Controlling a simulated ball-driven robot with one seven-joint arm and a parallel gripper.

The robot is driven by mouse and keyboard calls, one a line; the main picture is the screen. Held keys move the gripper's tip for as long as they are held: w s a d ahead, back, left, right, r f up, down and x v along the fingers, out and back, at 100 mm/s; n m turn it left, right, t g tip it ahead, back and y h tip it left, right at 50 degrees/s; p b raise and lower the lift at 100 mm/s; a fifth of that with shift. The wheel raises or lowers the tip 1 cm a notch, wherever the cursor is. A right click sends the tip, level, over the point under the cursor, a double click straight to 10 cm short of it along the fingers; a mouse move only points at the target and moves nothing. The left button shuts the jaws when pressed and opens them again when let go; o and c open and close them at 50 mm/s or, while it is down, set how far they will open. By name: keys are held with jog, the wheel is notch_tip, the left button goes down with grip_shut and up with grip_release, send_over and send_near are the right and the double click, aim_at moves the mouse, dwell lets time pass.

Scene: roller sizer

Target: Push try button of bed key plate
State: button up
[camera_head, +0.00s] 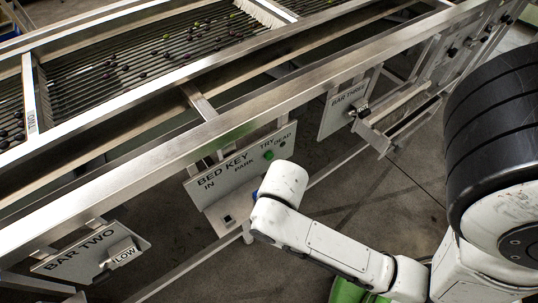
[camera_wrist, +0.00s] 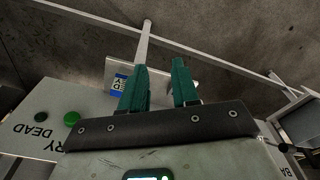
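The bed key plate (camera_head: 232,168) is a pale panel on the side of the machine frame, lettered BED KEY, IN, PARK, TRY and DEAD. The bright green try button (camera_head: 268,155) is under TRY, with a dark round spot (camera_head: 282,143) under DEAD. In the wrist view the plate (camera_wrist: 58,98) is upside down at left, and the green button (camera_wrist: 72,118) lies left of my gripper (camera_wrist: 160,68). My gripper's two teal fingers are apart with nothing between them. In the head view my white wrist hides the fingers, just below the plate's right part.
A blue tag (camera_wrist: 121,83) with partly hidden lettering shows beside the left finger. The BAR TWO plate (camera_head: 85,250) is at lower left and the BAR THREE plate (camera_head: 347,104) at upper right. A long metal rail (camera_head: 230,122) runs above the plates. Open floor lies below.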

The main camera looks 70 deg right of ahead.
grip_shut()
dwell(1.2)
